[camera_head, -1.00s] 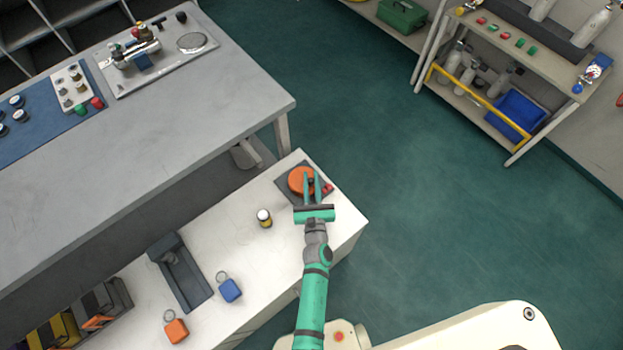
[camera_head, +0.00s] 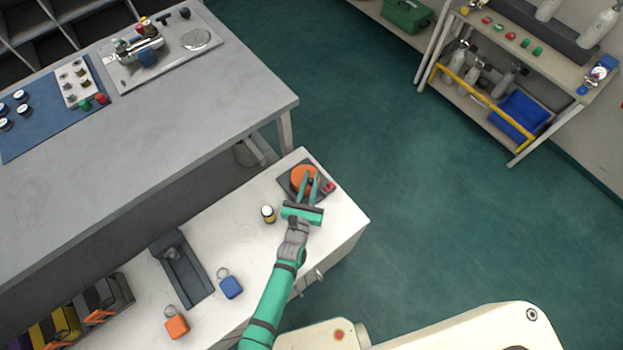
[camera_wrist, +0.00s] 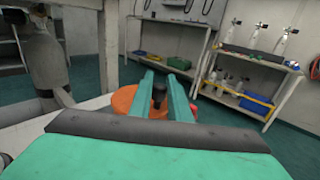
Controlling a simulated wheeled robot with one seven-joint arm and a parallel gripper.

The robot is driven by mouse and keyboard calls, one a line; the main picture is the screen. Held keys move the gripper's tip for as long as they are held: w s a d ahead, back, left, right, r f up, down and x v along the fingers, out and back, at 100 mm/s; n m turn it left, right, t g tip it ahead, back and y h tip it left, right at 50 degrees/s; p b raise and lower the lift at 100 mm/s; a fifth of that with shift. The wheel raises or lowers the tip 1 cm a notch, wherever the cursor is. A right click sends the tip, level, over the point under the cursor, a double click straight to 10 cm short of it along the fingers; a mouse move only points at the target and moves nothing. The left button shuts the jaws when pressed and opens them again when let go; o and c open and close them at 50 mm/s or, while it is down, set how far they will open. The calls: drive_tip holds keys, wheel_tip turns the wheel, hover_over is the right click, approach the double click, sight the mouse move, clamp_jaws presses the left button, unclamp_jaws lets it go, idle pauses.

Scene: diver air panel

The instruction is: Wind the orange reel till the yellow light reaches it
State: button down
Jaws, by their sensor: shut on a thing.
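The orange reel (camera_head: 303,176) sits on a dark square base (camera_head: 287,185) near the right end of the white counter. My gripper (camera_head: 312,178) reaches over the reel from the front. In the wrist view, its two green fingers (camera_wrist: 160,82) are shut on a dark upright knob (camera_wrist: 158,97) on the reel (camera_wrist: 124,100). A small upright cylinder (camera_head: 268,214) with a pale top and a yellow band stands on the counter, left of my gripper and apart from the reel. I cannot make out a line between it and the reel.
A small red part (camera_head: 330,187) is at the base's right side. A dark grey holder (camera_head: 184,275), a blue tag (camera_head: 231,287) and an orange tag (camera_head: 177,323) lie farther left on the counter. A grey bench (camera_head: 180,130) stands behind. The floor to the right is clear.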

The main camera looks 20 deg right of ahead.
drive_tip(key=shift+a+m+g+h, duration=0.35)
drive_tip(key=shift+m+g+h, duration=0.6)
drive_tip(key=shift+h, duration=0.2)
drive_tip(key=shift+a+m+g+h, duration=0.3)
drive_tip(key=shift+m+g+h, duration=0.65)
drive_tip(key=shift+h, duration=0.2)
drive_tip(key=shift+w, duration=0.1)
drive_tip(key=c, duration=1.7)
unclamp_jaws()
drive_tip(key=shift+o, duration=0.2)
drive_tip(key=v, duration=1.1)
drive_tip(key=shift+d, duration=0.1)
